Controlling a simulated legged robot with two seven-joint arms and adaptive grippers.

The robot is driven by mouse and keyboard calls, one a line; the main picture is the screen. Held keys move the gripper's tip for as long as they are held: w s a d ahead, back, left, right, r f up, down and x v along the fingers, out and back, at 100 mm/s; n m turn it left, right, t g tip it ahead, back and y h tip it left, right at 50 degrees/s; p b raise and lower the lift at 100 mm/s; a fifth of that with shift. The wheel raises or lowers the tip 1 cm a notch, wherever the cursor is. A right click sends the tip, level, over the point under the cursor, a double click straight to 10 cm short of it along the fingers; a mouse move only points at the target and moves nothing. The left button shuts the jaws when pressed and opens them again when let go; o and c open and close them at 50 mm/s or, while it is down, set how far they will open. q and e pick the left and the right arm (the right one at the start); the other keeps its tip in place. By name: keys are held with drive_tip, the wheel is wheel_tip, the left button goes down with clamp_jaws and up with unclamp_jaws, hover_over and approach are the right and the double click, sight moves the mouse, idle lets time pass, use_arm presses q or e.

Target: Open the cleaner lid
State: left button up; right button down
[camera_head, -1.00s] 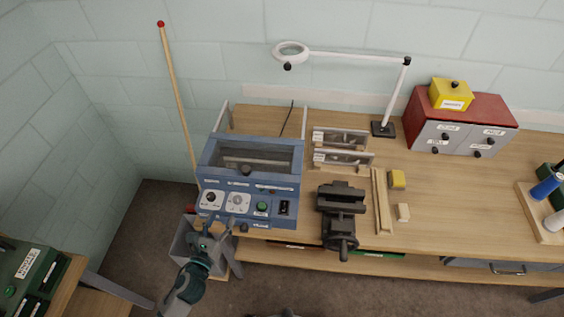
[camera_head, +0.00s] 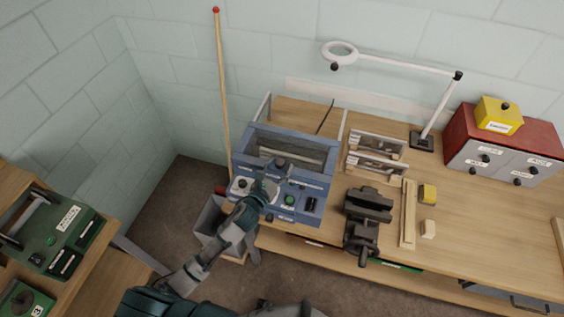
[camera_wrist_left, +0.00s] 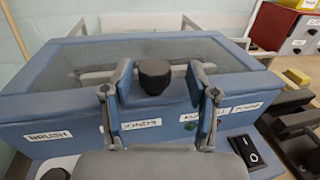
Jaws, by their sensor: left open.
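The cleaner (camera_head: 325,187) is a blue box on the workbench with a framed, see-through lid (camera_head: 300,141) on top, which looks closed. A black knob (camera_wrist_left: 154,77) sits at the lid's front edge in the left wrist view. My left gripper (camera_head: 280,170) is in front of the cleaner and hides part of its control panel. In the left wrist view the gripper (camera_wrist_left: 158,85) is open, with one finger on each side of the knob. I cannot tell whether either finger touches it. My right gripper does not show.
A magnifier lamp (camera_head: 430,135) and a red cabinet (camera_head: 535,140) are farther right. A wooden pole (camera_head: 223,90) leans on the wall. A grey bin (camera_head: 208,217) stands below.

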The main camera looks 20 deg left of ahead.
sight(284, 157)
use_arm(q)
drive_tip(key=shift+w+a, duration=0.15)
drive_tip(key=shift+w, duration=0.55)
drive_tip(key=shift+w+a+f, duration=0.1)
drive_tip(key=shift+a, duration=0.1)
drive_tip(key=shift+c, duration=1)
drive_tip(key=shift+d, duration=0.15)
drive_tip(key=c, duration=0.4)
drive_tip(key=shift+d, duration=0.1)
drive_tip(key=c, duration=0.4)
clamp_jaws()
drive_tip(key=shift+w, duration=0.1)
drive_tip(key=x, duration=0.3)
drive_tip(key=shift+w+a, duration=0.35)
drive_tip(key=shift+w, duration=0.4)
drive_tip(key=o, duration=0.9)
unclamp_jaws()
drive_tip(key=shift+s, duration=0.15)
drive_tip(key=shift+o, duration=0.5)
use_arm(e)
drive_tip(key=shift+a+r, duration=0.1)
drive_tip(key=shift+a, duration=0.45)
